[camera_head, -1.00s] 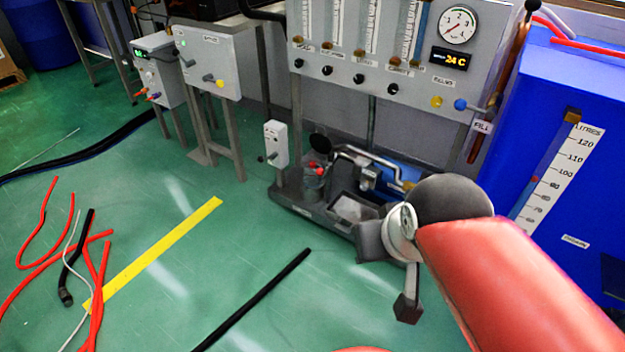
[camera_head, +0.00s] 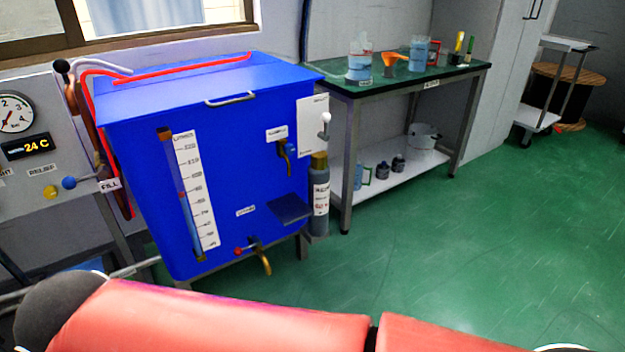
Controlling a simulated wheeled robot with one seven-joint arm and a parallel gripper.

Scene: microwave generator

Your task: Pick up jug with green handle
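A small jug with a green-teal handle (camera_head: 363,176) appears to stand on the lower shelf of the green-topped table, close to its front left leg; it is small and partly hidden by the leg. Two larger clear jugs with blue liquid stand on the table top, one on the left (camera_head: 360,62) and one in the middle (camera_head: 418,56). The handle of the middle one looks reddish; the left one's handle colour is hard to tell. My red arm crosses the bottom of the view. My gripper is out of view.
The green-topped table (camera_head: 440,76) also bears an orange funnel (camera_head: 391,59). Its lower shelf (camera_head: 400,174) holds dark small jars and a white pot (camera_head: 424,137). A blue tank (camera_head: 240,120) and a grey cylinder (camera_head: 319,200) stand left of it. Green floor (camera_head: 480,230) is clear in front.

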